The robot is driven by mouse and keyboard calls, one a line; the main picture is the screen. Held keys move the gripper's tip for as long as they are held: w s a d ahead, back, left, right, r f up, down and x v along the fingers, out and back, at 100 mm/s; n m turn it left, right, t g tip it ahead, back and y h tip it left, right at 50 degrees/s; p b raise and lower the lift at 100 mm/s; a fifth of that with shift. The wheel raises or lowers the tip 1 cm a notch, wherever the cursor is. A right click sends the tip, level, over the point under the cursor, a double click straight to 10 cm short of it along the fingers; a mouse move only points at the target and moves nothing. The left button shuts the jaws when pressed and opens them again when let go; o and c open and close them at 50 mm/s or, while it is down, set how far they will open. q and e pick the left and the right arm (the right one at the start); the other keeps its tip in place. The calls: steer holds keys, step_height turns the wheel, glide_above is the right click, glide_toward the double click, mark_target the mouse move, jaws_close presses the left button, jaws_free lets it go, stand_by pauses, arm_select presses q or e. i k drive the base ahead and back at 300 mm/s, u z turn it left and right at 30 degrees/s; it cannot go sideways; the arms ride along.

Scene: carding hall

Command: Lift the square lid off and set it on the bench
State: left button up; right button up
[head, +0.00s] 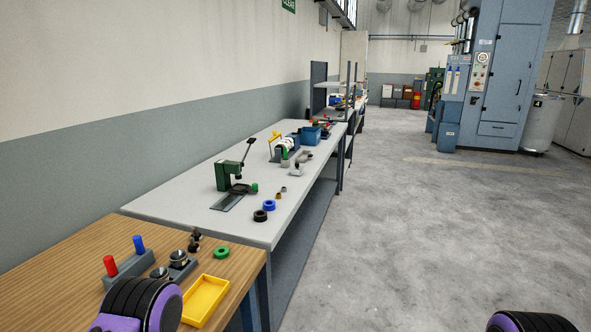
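I cannot make out a square lid in the head view. A long bench with a pale grey top (190,212) runs along the left wall, and a wood-topped bench (60,270) stands at its near end. A shallow yellow tray (205,301) lies at the wooden bench's right edge. A blue open bin (310,135) stands far along the grey bench; I see no lid on it. Purple and black parts of my arms show at the bottom left and bottom right. Neither gripper is in view, and my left arm part hides some of the wooden bench.
The wooden bench holds a grey block with red and blue pegs (128,265) and a green ring (222,252). A green hand press (228,173), a blue ring (269,205) and a black ring (260,216) are on the grey bench. The floor (420,230) to the right is clear.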

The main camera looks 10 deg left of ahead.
mark_target(297, 167)
steer(key=z, duration=0.45)
steer(key=k, duration=0.6)
steer(key=z, duration=0.75)
steer(key=i, duration=2.25)
steer(key=u, duration=0.35)
steer(key=i, duration=1.85)
steer(key=u, duration=1.75)
steer(key=i, duration=1.1)
steer(key=u, duration=1)
